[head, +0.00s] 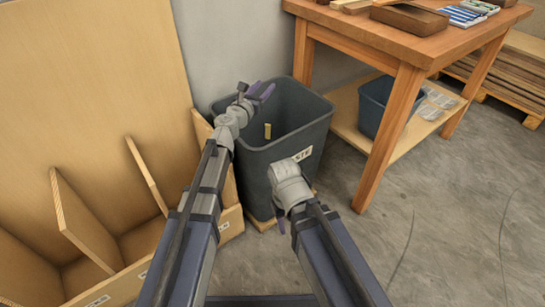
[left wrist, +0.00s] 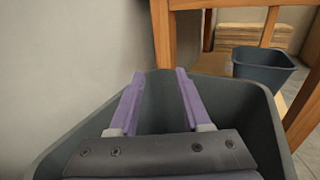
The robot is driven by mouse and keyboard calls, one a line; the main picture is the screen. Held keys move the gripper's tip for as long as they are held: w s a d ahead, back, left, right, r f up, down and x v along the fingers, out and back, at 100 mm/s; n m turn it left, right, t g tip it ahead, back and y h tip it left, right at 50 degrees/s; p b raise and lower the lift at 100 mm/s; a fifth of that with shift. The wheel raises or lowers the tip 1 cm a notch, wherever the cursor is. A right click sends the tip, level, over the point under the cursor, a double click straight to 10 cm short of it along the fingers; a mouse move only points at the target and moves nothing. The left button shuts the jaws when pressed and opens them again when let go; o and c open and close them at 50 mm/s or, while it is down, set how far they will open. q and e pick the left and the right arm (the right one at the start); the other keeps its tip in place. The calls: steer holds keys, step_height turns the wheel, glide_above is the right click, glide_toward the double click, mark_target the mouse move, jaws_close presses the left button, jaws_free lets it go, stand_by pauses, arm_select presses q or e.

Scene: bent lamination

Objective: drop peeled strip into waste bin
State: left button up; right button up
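The dark grey waste bin (head: 318,118) stands upright at the centre of the head view, its white label partly covered by my right arm. A short, pale tan strip-like piece (head: 267,131) shows inside the bin, roughly upright, apart from my grippers. My left gripper (head: 264,92) is over the bin's mouth near its back left. In the left wrist view its two purple fingers (left wrist: 159,85) are spread with nothing between them, and the bin's rim (left wrist: 268,112) surrounds them. My right gripper (head: 281,227) is low in front of the bin; only a purple bit shows, the rest is hidden.
A wooden workbench (head: 400,45) stands right of the bin, with a smaller blue-grey bin (head: 377,102) on its lower shelf. A wooden divided rack (head: 85,225) is close on the left.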

arm_select(q)
steer(key=shift+o, duration=0.7)
steer(key=shift+s, duration=0.15)
steer(key=v, duration=0.7)
steer(key=shift+s+a, duration=0.25)
